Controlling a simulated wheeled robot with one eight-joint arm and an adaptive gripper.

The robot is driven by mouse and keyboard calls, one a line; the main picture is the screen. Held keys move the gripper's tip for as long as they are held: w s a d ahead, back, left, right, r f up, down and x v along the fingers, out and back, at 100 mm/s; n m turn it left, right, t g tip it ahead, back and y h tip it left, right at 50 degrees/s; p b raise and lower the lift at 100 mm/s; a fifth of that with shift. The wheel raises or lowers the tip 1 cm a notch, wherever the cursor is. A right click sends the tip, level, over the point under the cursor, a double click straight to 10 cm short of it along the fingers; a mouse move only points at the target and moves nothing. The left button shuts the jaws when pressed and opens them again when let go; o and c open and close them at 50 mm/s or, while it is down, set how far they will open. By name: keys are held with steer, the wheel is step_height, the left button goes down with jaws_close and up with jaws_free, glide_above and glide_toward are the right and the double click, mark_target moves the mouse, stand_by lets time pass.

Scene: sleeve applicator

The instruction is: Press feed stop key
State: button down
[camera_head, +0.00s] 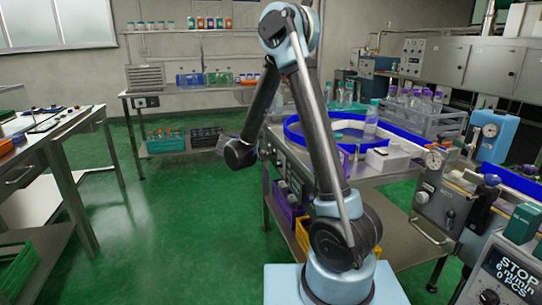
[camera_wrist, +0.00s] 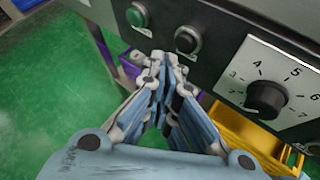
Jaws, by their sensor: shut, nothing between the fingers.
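In the wrist view a dark control panel carries a green round button (camera_wrist: 137,14), a black round button (camera_wrist: 187,40) and a black dial (camera_wrist: 267,97) on a white numbered plate. No label naming the feed stop key is legible, so I cannot tell which button it is. My gripper (camera_wrist: 163,58) is shut and empty. Its tips show just below and between the two buttons, nearer the black one in the picture; I cannot tell whether they touch the panel. In the head view my arm covers part of this panel, and the fingers cannot be made out.
A blue curved guide (camera_head: 294,131) and a clear bottle (camera_head: 371,122) are on the machine's top. A yellow crate (camera_wrist: 250,135) and a purple crate (camera_head: 285,207) sit below the panel. A display reading STOP (camera_head: 510,275) stands lower right.

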steer(key=shift+s+a, duration=0.25)
steer(key=shift+a, duration=0.5)
steer(key=shift+s+a, duration=0.2)
steer(key=shift+a, duration=0.6)
steer(key=shift+s+a, duration=0.25)
steer(key=shift+a, duration=0.5)
